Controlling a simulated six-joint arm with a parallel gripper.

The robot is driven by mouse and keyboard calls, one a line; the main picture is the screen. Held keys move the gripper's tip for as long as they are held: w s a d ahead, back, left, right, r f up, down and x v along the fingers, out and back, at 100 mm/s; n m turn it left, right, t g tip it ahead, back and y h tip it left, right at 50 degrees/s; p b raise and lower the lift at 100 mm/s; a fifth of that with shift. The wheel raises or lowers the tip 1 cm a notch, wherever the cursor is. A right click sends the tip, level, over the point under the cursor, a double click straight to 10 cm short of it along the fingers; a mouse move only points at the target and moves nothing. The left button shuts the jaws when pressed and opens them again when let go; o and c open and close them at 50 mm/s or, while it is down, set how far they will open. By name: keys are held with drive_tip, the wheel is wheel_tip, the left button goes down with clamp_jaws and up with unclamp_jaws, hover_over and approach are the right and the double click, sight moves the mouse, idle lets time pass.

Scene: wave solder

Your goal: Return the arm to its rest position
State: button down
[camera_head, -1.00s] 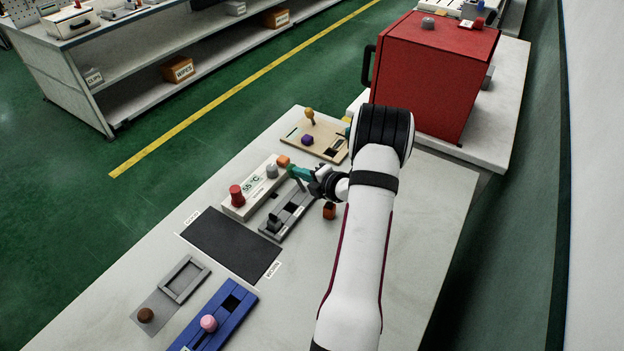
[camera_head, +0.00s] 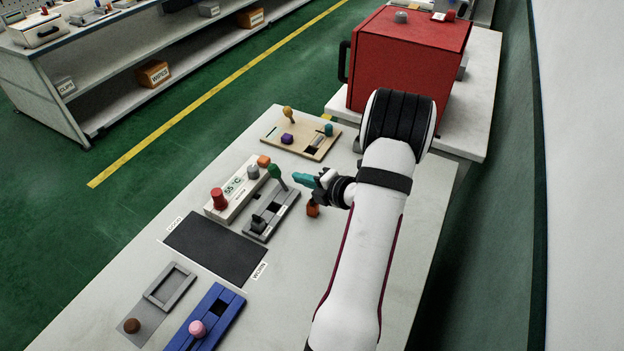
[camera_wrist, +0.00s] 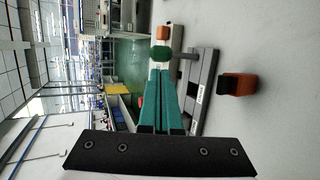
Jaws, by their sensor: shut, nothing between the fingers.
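My gripper (camera_head: 305,179) has teal fingers that are shut with nothing between them. It is above the white bench (camera_head: 320,250), just right of a grey slide fixture (camera_head: 283,213) with a green-knobbed lever (camera_head: 275,172). In the wrist view the shut fingers (camera_wrist: 168,78) point toward the green knob (camera_wrist: 161,53); a small gap seems to lie between them. My arm reaches in from the bottom of the head view.
A white box reading 55 °C (camera_head: 233,193), a black mat (camera_head: 215,248), a blue fixture (camera_head: 222,312) and a wooden board (camera_head: 298,148) lie on the bench. An orange-and-black block (camera_head: 313,208) is under my gripper. A red cabinet (camera_head: 405,70) stands behind.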

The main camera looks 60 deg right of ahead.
drive_tip(key=r+v, duration=0.1)
drive_tip(key=v, duration=0.6)
drive_tip(key=w+a+r+n+g+y, duration=0.1)
drive_tip(key=w+a+r+n+y, duration=0.2)
drive_tip(key=a+n, duration=0.5)
drive_tip(key=w+a+r+n+g+y, duration=0.2)
drive_tip(key=w+a+n+y, duration=0.25)
drive_tip(key=a, duration=0.45)
drive_tip(key=w+a+r+n+g+y, duration=0.1)
drive_tip(key=w+a+r+n+y, duration=0.2)
drive_tip(key=a+n, duration=0.55)
drive_tip(key=s+a+n+g, duration=0.3)
drive_tip(key=s+a+n, duration=0.1)
drive_tip(key=a+n, duration=0.4)
drive_tip(key=s+a+n+g, duration=0.3)
drive_tip(key=a+n+g, duration=0.1)
drive_tip(key=a+n, duration=0.3)
drive_tip(key=s+a+n+g+h, duration=0.1)
drive_tip(key=s+n+h, duration=0.4)
drive_tip(key=s+n, duration=0.4)
drive_tip(key=n, duration=0.5)
drive_tip(key=shift+s+g, duration=0.35)
drive_tip(key=shift+g, duration=0.05)
